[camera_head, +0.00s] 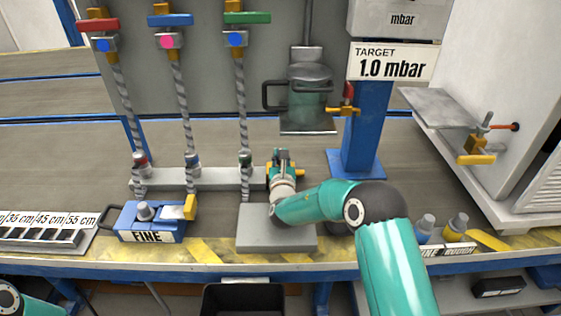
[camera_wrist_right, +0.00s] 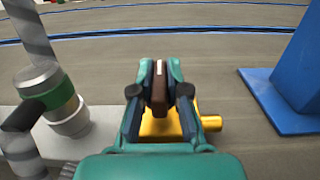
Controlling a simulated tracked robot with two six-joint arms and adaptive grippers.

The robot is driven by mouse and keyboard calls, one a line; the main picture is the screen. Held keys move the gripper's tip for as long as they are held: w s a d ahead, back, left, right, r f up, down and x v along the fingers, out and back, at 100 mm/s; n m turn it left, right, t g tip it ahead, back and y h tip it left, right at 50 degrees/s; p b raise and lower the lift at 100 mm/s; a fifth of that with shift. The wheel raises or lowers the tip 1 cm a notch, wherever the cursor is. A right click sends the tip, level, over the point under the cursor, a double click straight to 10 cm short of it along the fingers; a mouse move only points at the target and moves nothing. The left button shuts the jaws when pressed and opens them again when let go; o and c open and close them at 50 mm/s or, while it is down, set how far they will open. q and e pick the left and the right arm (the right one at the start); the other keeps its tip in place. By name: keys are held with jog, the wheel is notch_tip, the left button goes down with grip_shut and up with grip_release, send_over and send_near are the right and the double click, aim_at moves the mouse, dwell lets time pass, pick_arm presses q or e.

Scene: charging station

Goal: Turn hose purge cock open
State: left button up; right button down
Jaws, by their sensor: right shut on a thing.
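My right gripper (camera_head: 283,160) is shut on a thin dark brown lever, seen between its fingertips in the right wrist view (camera_wrist_right: 160,80). Below the lever is a yellow cock body (camera_wrist_right: 160,124) with a short yellow stub pointing right. In the head view, bits of the yellow cock (camera_head: 299,172) show beside my gripper, at the right end of the grey manifold bar (camera_head: 215,178). My fingers and wrist hide most of the cock, and I cannot tell the lever's exact angle. My left gripper is out of view.
Three braided hoses hang from valves with red (camera_head: 98,24), blue (camera_head: 170,20) and green (camera_head: 246,18) handles. A blue post (camera_head: 366,130) stands right of my gripper. A blue box marked FINE (camera_head: 150,222) sits at front left. A grey block (camera_head: 262,240) lies under my right arm.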

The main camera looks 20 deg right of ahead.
jog(key=c, duration=1.2)
grip_release()
jog(key=shift+o, duration=0.2)
jog(key=shift+a, duration=0.1)
jog(key=v, duration=1.2)
